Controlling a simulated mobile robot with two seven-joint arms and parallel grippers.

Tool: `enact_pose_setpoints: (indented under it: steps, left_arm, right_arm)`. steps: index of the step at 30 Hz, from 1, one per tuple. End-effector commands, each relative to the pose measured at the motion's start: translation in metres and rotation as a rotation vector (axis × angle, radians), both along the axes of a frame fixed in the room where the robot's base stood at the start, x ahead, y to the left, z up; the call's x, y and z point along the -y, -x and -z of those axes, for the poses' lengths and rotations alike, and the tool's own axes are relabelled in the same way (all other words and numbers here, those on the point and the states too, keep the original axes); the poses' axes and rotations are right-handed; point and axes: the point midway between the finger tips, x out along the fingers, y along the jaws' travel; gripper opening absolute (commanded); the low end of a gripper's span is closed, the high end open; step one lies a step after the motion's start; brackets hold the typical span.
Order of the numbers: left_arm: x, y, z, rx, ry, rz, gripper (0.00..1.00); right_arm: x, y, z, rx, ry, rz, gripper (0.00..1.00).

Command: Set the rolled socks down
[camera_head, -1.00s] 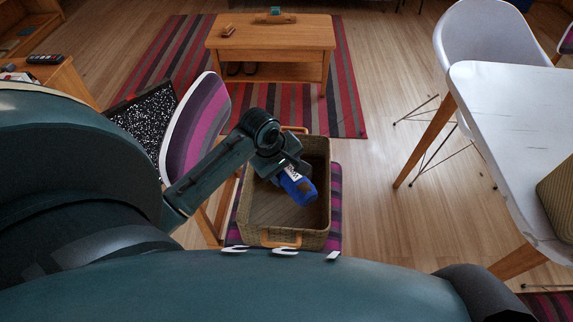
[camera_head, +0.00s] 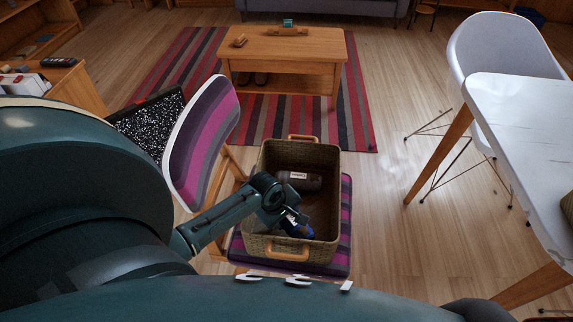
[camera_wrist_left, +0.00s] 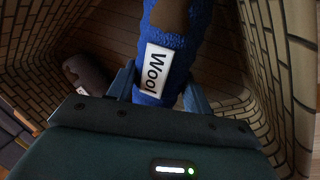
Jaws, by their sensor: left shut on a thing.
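The rolled socks (camera_head: 301,229) are blue with a brown patch and a white label. In the left wrist view the label on the socks (camera_wrist_left: 185,50) reads "Wool". My left gripper (camera_head: 287,216) is shut on them, one finger at each side. It reaches into the open woven basket (camera_head: 262,247), over its front half. I cannot tell whether the socks touch the basket floor. My right gripper is not in view.
A dark brown roll with a pale label (camera_head: 300,180) lies in the back of the basket. A white table (camera_head: 530,130) is at the right. A low wooden table (camera_head: 285,45) stands behind on a striped rug.

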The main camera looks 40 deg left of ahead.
Motion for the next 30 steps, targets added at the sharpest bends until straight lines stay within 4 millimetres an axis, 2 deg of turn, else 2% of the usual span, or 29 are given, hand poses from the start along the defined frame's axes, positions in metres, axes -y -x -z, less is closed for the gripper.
enact_pose_setpoints:
  steps: [1, 5, 17, 18, 25, 30]
  left_arm:
    - [0.000, 0.000, 0.012, -0.001, 0.001, -0.001, 0.26]
    - [0.000, -0.001, 0.026, 0.001, 0.000, 0.000, 0.26]
    - [0.000, -0.001, 0.029, 0.002, 0.002, -0.001, 0.26]
    - [0.000, -0.001, 0.030, 0.001, 0.001, -0.001, 0.52]
    - [0.000, 0.000, 0.029, 0.001, 0.000, 0.000, 0.71]
    - [0.000, 0.000, 0.029, 0.001, 0.000, 0.000, 0.72]
  right_arm:
    - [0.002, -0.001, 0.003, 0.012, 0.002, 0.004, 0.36]
    - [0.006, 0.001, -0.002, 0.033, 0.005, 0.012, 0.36]
    - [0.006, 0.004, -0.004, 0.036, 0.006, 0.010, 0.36]
    - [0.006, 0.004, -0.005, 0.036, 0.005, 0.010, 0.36]
    - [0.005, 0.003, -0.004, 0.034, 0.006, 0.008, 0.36]
    - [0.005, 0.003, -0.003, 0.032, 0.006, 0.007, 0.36]
